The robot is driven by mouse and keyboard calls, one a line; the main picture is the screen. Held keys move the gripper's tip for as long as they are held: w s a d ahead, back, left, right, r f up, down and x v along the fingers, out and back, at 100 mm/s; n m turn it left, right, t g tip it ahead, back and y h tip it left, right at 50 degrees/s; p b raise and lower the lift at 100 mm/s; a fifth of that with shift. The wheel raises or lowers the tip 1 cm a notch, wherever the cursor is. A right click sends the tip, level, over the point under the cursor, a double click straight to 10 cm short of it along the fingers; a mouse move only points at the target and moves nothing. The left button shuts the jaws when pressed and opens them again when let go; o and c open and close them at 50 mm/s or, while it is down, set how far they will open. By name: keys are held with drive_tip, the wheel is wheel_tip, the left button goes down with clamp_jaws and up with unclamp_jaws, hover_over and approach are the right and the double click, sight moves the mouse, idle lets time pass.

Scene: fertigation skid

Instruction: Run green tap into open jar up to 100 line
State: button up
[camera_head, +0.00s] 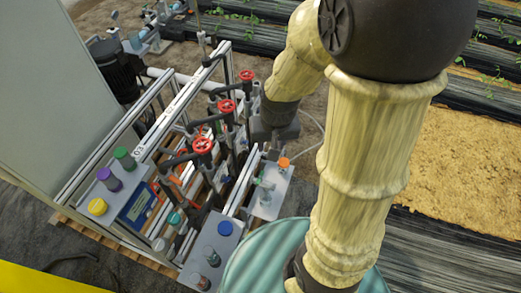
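A small pale green tap-like fitting (263,184) stands over a light grey tray (270,210) at the right side of the skid. A small clear vessel (265,198) sits under or beside it; it is too small to show any line or liquid level. An orange-topped item (284,162) stands at the tray's far end. My gripper (272,134) is a dark shape below my wrist, behind the tray and beside the skid's right side. Its fingers are not clear, and I cannot tell whether it holds anything.
Red handwheels (202,146) and dark pipes fill the skid frame (150,115). A grey box (130,195) carries yellow, purple and green caps. A teal ribbed drum (262,262) is at the lower middle.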

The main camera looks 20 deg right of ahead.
sight(260, 177)
drive_tip(key=w+f+m+g+b, duration=0.1)
drive_tip(key=w+f+m+b, duration=0.1)
drive_tip(key=w+f, duration=0.3)
drive_tip(key=w+f+m+g+b, duration=0.1)
drive_tip(key=w+f, duration=0.5)
drive_tip(key=f, duration=0.6)
drive_tip(key=m+b, duration=0.1)
drive_tip(key=m, duration=0.1)
drive_tip(key=shift+f+m+b, duration=0.2)
drive_tip(key=shift+m+b, duration=0.2)
wheel_tip(260, 177, down, 17)
drive_tip(key=shift+f, duration=0.15)
clamp_jaws()
